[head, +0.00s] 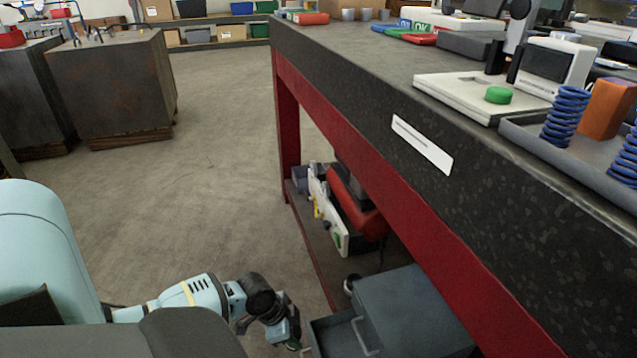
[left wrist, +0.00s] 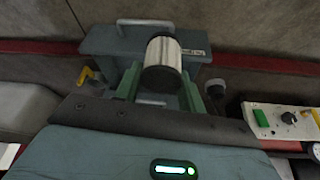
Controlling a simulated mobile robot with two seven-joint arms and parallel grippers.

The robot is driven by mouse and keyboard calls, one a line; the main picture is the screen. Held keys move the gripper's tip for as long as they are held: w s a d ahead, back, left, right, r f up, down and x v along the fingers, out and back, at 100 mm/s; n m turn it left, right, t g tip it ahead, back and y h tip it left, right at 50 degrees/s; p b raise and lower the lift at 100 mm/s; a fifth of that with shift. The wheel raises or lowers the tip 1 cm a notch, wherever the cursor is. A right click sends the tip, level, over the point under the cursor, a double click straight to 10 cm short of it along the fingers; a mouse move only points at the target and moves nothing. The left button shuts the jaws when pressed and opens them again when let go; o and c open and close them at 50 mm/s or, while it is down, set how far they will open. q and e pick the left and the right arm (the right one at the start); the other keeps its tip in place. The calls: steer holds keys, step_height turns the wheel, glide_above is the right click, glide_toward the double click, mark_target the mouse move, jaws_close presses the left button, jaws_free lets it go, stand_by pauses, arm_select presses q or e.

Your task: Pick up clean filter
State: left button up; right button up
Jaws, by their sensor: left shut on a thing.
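The filter (left wrist: 163,55) is a bright silver cylinder with a dark end face, seen in the left wrist view. My left gripper (left wrist: 160,90) is shut on it, with one green finger on each side. In the head view my left gripper (head: 289,339) is low, beside the grey-blue drawer cabinet (head: 415,310) under the bench. The filter cannot be made out there. The cabinet's drawer (head: 328,335) stands open near the gripper. My right gripper is not in view.
The granite-topped bench (head: 350,65) with red frame (head: 340,150) rises close on the right. Its lower shelf holds a white panel device (head: 325,205) and a red item (head: 352,203). Open floor (head: 215,185) lies left, with steel blocks (head: 115,85) beyond.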

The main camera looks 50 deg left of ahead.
arm_select(q)
steer(key=s+a+p, duration=0.1)
steer(key=s+a, duration=0.1)
steer(key=s, duration=0.3)
steer(key=shift+s+a, duration=0.15)
steer(key=shift+s, duration=0.15)
